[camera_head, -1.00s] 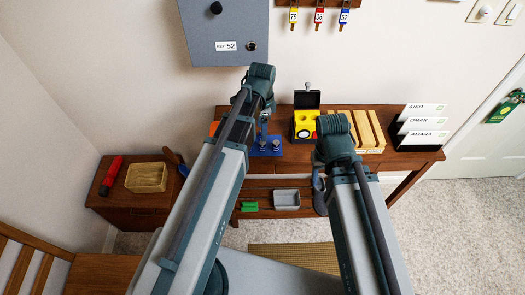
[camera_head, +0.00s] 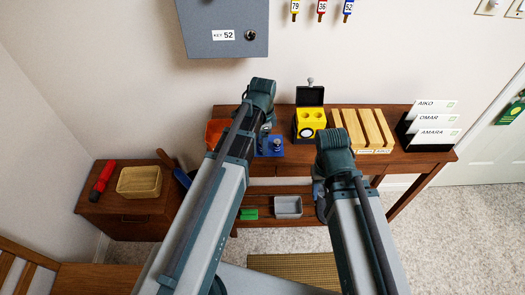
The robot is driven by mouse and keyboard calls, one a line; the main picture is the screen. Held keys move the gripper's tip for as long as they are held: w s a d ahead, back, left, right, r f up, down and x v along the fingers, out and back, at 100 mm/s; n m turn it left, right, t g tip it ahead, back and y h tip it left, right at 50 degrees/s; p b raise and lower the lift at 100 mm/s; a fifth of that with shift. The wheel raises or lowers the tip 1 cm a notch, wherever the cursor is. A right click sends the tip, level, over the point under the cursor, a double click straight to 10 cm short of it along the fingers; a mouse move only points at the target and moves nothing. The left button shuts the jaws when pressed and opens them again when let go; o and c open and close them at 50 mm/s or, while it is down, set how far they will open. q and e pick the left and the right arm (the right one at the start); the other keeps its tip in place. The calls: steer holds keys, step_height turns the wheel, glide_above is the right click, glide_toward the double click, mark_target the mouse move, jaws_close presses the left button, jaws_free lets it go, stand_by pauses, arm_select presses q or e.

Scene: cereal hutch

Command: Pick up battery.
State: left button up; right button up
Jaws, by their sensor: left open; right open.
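A blue block (camera_head: 272,151) on the wooden console table carries a small dark upright cylinder with a light band (camera_head: 277,142). It may be the battery, but it is too small to tell. My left gripper (camera_head: 265,133) points down beside it, is open, and is partly hidden behind my own arm. My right gripper (camera_head: 318,190) hangs in front of the table's lower part, open and mostly hidden by my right arm.
Wooden slats (camera_head: 362,130) and a name-card rack (camera_head: 432,130) stand at the table's right. A grey bin (camera_head: 288,206) and a green item (camera_head: 249,213) are on the lower shelf. A key cabinet (camera_head: 222,22) hangs above.

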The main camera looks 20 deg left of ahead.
arm_select(q)
steer(key=shift+f, duration=0.4)
steer(key=shift+r, duration=0.1)
arm_select(e)
steer(key=shift+f, duration=0.3)
arm_select(q)
jaws_close()
steer(key=shift+r, duration=0.15)
arm_select(e)
steer(key=shift+r, duration=0.1)
